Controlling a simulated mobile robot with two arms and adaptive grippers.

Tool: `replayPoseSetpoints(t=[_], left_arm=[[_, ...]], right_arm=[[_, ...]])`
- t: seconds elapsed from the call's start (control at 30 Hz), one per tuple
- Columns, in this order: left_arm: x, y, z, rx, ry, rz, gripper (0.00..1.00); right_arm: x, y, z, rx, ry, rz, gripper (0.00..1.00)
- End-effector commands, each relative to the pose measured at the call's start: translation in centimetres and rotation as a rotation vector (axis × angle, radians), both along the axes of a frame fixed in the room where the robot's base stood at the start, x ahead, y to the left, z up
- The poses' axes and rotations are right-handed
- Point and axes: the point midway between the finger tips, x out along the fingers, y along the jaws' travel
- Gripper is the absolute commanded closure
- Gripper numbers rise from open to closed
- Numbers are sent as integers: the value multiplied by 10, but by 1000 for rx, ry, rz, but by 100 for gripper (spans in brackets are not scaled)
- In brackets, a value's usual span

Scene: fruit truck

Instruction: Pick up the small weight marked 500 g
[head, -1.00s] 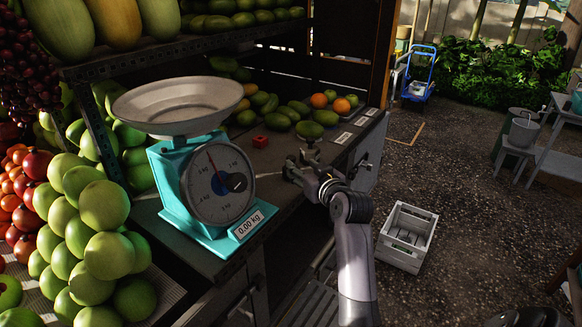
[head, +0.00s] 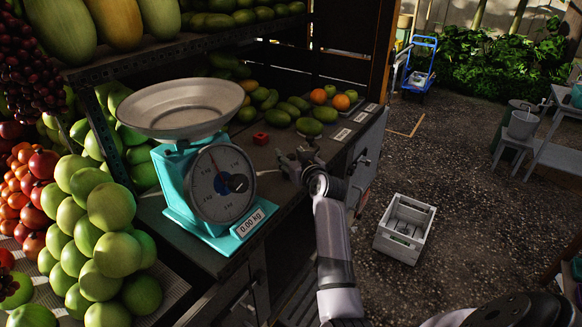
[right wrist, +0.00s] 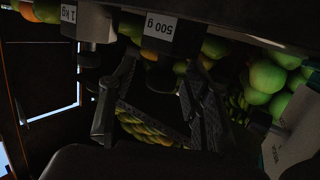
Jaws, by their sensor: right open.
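In the right wrist view, a white label reading 500 g (right wrist: 158,26) shows upside down on the counter's edge. A dark rounded shape (right wrist: 160,77) sits near that label, between my fingers; it looks like the small weight, but the light is too dim to be sure. My right gripper (right wrist: 162,66) is open around this shape, with a finger on each side; I cannot tell whether they touch it. In the head view my right gripper (head: 294,162) is low over the counter, right of the scale. The weight cannot be made out there. My left gripper is out of view.
A label reading 1 kg (right wrist: 69,13) lies beside the 500 g one. A turquoise scale (head: 181,190) reading 0.00 kg stands left of my gripper. A red block (head: 261,138) and several fruits (head: 310,126) lie behind it. A white crate (head: 402,245) is on the ground.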

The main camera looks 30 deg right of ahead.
Motion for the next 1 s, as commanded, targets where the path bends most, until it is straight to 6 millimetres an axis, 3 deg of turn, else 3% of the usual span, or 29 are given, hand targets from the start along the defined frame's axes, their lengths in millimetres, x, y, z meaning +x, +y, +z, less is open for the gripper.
replayPoseSetpoints(t=[0.17, 0.8, 1.0], left_arm=[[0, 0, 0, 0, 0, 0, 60], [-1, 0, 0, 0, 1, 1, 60], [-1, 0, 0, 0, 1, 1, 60]], right_arm=[[0, 0, 0, 0, 0, 0, 57], [0, 0, 0, 1, 0, 0, 100], [0, 0, 0, 1, 0, 0, 100]])
